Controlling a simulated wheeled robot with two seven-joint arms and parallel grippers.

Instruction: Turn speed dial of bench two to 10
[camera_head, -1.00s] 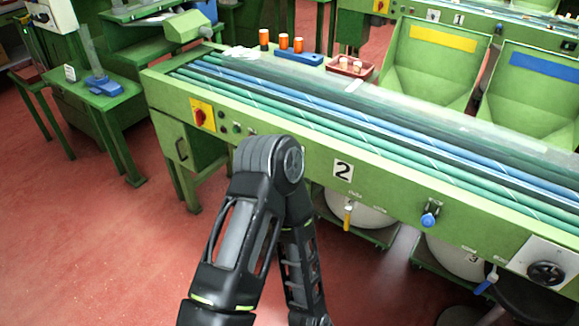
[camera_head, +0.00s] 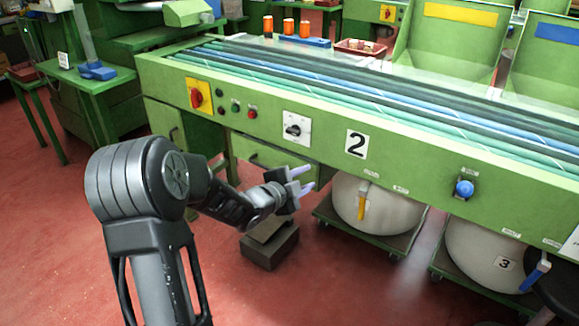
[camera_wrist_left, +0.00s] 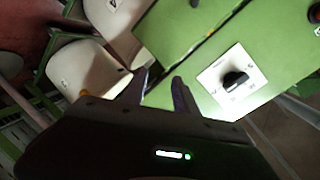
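A black dial knob (camera_head: 296,128) on a square white plate is on that front, left of the label. Its scale marks are too small to read. It also shows in the left wrist view (camera_wrist_left: 236,80), right of the fingers. My left gripper (camera_head: 307,180) is open and empty, below the dial and apart from it. In the left wrist view its fingers (camera_wrist_left: 159,78) are spread with nothing between them. My right gripper is not in view.
A red switch on a yellow plate (camera_head: 198,96) and several small buttons sit left of the dial. A blue knob (camera_head: 464,188) is farther right. White round vessels (camera_head: 385,208) stand below the bench. Red floor (camera_head: 330,285) is open in front.

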